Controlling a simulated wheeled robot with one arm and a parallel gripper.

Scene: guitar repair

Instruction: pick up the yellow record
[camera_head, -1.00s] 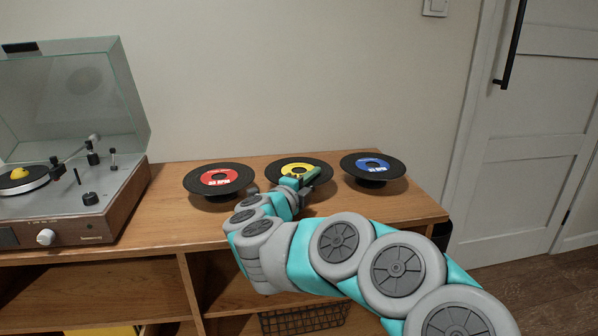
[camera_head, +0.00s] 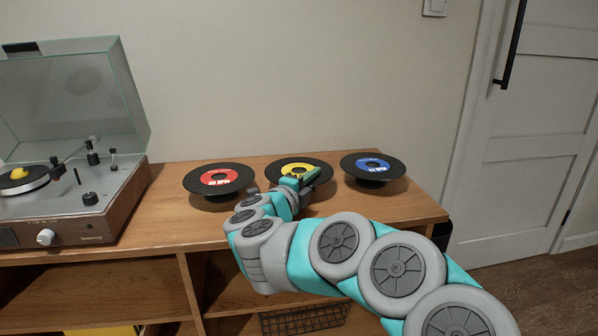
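The yellow record (camera_head: 297,170) is a black disc with a yellow label, in the middle of a row of three on the wooden cabinet top. My gripper (camera_head: 308,178) is at its front right edge and covers part of the label and rim. One teal finger shows over the record. The finger gap is hidden, so I cannot tell whether the fingers are apart or closed on the rim.
A red-label record (camera_head: 219,178) stands close on the left and a blue-label record (camera_head: 372,166) on the right, both raised on small stands. A record player (camera_head: 66,190) with its lid up is at the far left. The wall is behind.

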